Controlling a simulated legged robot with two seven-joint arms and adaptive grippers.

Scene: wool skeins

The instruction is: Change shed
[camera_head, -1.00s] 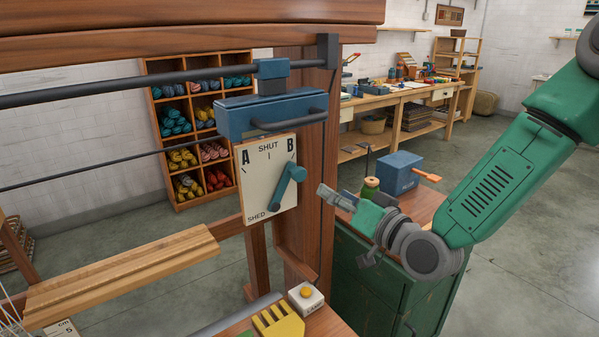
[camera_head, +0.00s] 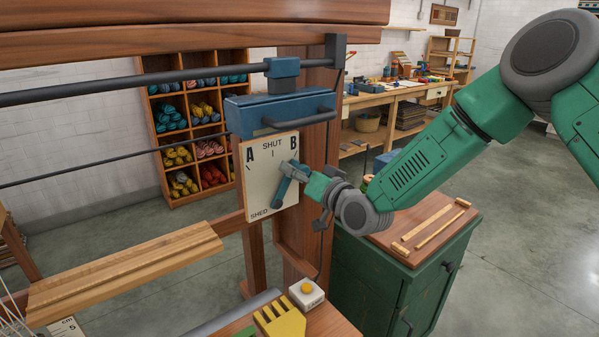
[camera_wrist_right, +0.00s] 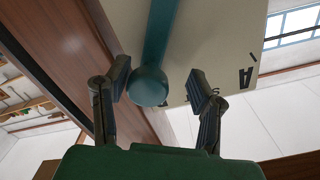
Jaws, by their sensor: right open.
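The shed dial plate (camera_head: 262,170) is cream, marked A, SHUT, B and SHED, and hangs below a blue housing (camera_head: 262,114) on the loom. Its blue-green lever (camera_head: 280,193) slants from lower left to upper right, with its upper end toward B. My right gripper (camera_head: 291,172) is at the lever's upper end, partly covering it. In the right wrist view the open fingers (camera_wrist_right: 157,92) stand either side of the lever's round knob (camera_wrist_right: 148,86), with a gap to the right finger. My left gripper is not seen.
A wooden loom post (camera_head: 290,240) stands right behind the plate. A yellow-button box (camera_head: 306,293) and a yellow comb-like piece (camera_head: 279,318) lie below. A green cabinet (camera_head: 390,285) stands at the right. Yarn shelves (camera_head: 160,130) are behind.

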